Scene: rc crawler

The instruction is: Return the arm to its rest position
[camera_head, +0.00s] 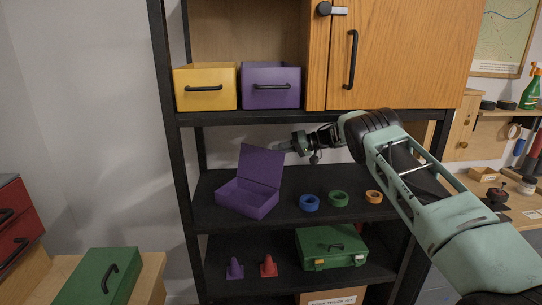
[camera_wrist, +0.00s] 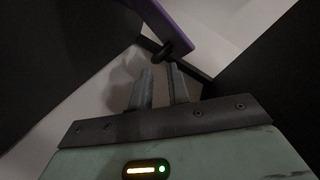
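My arm reaches in from the lower right of the head view, over the middle shelf. My gripper (camera_head: 288,147) is at the height of the raised lid of the purple box (camera_head: 247,197), just right of the lid's upper edge. I cannot tell whether it touches the lid. In the wrist view my gripper (camera_wrist: 160,75) shows two fingers with a narrow empty gap between them. Beyond the fingertips is a purple panel (camera_wrist: 166,22) with a dark part at its end; I cannot tell which purple thing it is.
Blue tape (camera_head: 309,203), green tape (camera_head: 338,198) and orange tape (camera_head: 374,196) lie on the middle shelf (camera_head: 290,217). Yellow (camera_head: 205,87) and purple (camera_head: 270,88) drawers and a wooden cabinet (camera_head: 400,55) are above. Cones and a green case (camera_head: 331,247) are below.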

